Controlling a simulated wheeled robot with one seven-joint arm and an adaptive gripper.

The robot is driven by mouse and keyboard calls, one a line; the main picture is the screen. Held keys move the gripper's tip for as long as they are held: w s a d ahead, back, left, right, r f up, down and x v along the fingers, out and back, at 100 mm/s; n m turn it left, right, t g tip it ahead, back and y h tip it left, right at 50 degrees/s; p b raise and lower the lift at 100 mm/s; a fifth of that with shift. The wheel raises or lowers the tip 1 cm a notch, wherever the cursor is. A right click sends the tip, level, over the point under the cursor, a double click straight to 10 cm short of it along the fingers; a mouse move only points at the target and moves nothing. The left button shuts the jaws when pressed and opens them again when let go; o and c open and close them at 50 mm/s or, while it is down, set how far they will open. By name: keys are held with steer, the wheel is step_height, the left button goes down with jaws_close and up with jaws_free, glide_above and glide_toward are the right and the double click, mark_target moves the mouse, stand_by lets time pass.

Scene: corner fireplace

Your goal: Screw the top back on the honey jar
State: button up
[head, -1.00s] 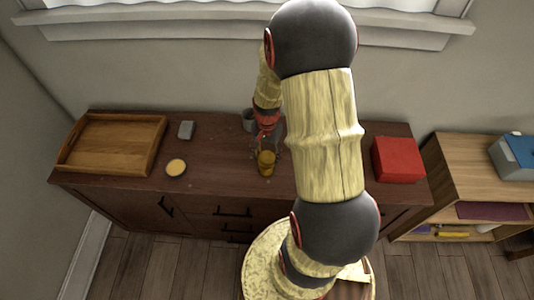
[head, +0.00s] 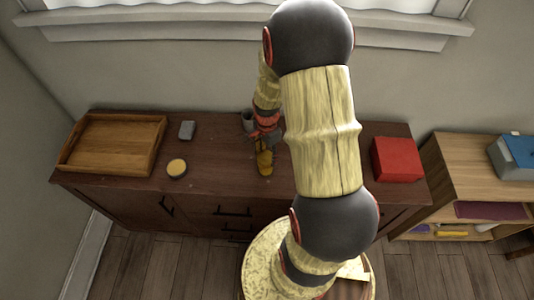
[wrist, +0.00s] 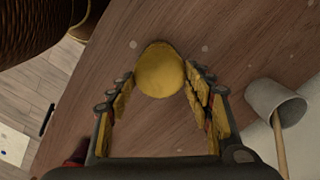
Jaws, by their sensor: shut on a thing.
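A grey cup (head: 248,121) with a wooden stick stands close behind my gripper.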

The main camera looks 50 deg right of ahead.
steer(key=m, duration=0.3)
steer(key=o, duration=0.8)
steer(key=shift+o, duration=0.7)
steer(key=shift+o, duration=1.1)
steer(key=shift+p, duration=0.3)
steer(key=shift+r+p, duration=1.15)
steer(key=shift+r, duration=0.4)
